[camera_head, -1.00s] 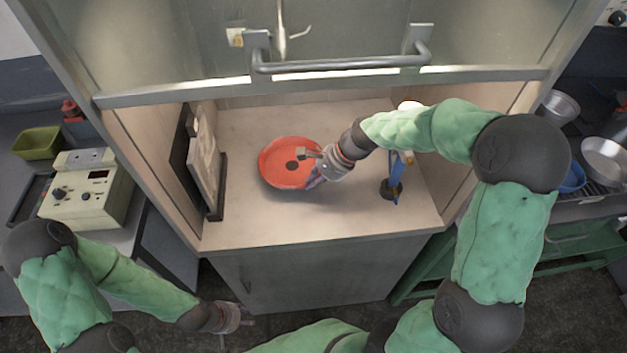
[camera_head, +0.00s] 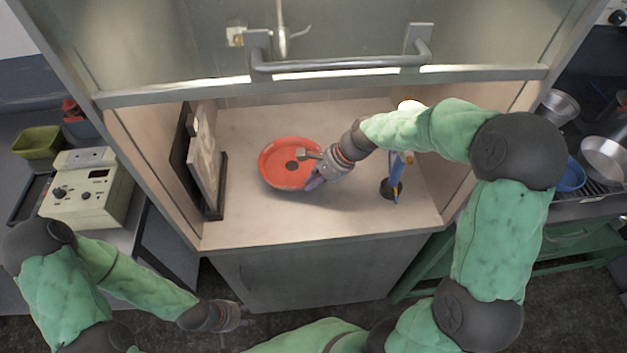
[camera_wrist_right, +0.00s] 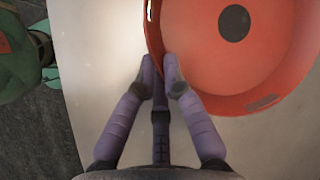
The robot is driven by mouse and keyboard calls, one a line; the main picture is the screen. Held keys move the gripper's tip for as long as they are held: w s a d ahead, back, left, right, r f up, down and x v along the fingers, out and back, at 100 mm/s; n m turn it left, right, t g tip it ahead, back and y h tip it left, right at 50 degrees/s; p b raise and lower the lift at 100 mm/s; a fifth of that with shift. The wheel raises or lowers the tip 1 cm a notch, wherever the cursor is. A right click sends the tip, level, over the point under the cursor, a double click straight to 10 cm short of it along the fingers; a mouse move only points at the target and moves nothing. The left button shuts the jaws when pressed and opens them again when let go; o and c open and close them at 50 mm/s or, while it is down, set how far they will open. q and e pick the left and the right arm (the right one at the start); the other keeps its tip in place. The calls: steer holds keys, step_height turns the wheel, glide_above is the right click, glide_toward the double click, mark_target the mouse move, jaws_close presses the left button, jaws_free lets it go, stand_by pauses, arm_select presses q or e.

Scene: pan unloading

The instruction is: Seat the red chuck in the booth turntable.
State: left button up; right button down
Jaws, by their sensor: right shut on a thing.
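The red chuck (camera_head: 280,172) is a round, shallow red dish with a dark round spot in its middle. It is inside the booth, over the pale booth floor. My right gripper (camera_head: 310,168) is shut on its near right rim. The right wrist view shows the fingers (camera_wrist_right: 163,75) pinching the rim of the chuck (camera_wrist_right: 207,52). No turntable shows; the chuck may hide it. I cannot tell whether the chuck rests on something. My left gripper (camera_head: 243,317) hangs low in front of the booth cabinet, and its fingers are too small to read.
A blue and dark upright tool (camera_head: 393,185) stands right of the chuck. A panel (camera_head: 207,165) leans by the left wall. The booth's raised sash with its grey handle (camera_head: 340,64) is overhead. A control box (camera_head: 88,190) stands outside left; metal pans (camera_head: 606,155) are at right.

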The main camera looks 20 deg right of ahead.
steer(key=shift+f, duration=0.25)
steer(key=c, duration=1.6)
jaws_free()
steer(key=shift+c, duration=0.2)
steer(key=p+v, duration=0.7)
steer(key=v, duration=0.4)
steer(key=shift+w+d+r, duration=0.1)
steer(key=shift+w+r, duration=0.1)
steer(key=shift+r, duration=0.1)
steer(key=shift+f, duration=0.15)
